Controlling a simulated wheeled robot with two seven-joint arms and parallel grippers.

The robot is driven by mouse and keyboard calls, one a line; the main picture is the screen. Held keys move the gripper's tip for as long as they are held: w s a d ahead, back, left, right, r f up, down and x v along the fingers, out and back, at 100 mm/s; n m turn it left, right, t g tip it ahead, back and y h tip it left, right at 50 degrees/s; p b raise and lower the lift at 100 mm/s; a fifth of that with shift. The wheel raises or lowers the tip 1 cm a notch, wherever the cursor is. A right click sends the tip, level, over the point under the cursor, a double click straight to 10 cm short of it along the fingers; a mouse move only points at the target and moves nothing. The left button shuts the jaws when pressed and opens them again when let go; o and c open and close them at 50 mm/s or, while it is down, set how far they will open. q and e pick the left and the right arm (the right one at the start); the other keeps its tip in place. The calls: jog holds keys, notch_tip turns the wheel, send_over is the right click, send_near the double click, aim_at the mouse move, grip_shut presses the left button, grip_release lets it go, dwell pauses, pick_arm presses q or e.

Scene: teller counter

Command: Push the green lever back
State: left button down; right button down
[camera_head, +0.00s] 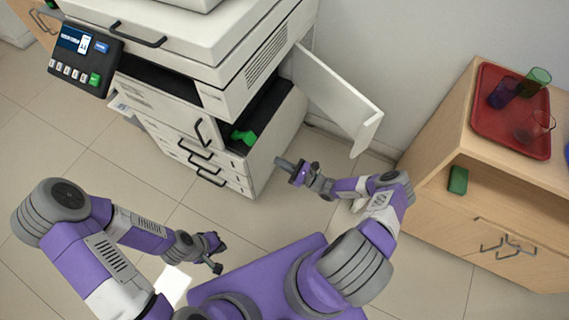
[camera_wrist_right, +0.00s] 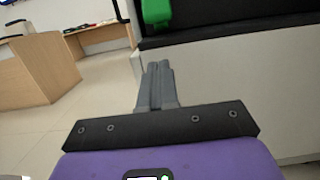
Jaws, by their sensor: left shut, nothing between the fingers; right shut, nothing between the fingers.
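The green lever (camera_head: 244,136) sticks out of the dark opening in the side of the white copier (camera_head: 280,125). In the right wrist view the green lever (camera_wrist_right: 156,12) shows at the top, partly cut off by the frame edge, above and ahead of the fingertips. My right gripper (camera_head: 279,161) is shut and empty, to the right of the lever and a little lower in the head view, apart from it. It also shows in the right wrist view (camera_wrist_right: 158,66). My left gripper (camera_head: 217,268) is shut and empty, low in front of the copier.
The copier's side door (camera_head: 335,95) stands open to the right of the lever, beyond my right gripper. A wooden cabinet (camera_head: 435,155) with a red tray (camera_head: 485,130) of cups stands at the right. A green block (camera_head: 458,180) lies on its shelf. Tiled floor is clear between.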

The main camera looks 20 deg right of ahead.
jog(key=w+a+r+b, duration=0.1)
jog(key=w+a+r, duration=0.3)
jog(key=w+a, duration=0.1)
jog(key=shift+w+r, duration=0.15)
jog(key=shift+w, duration=0.55)
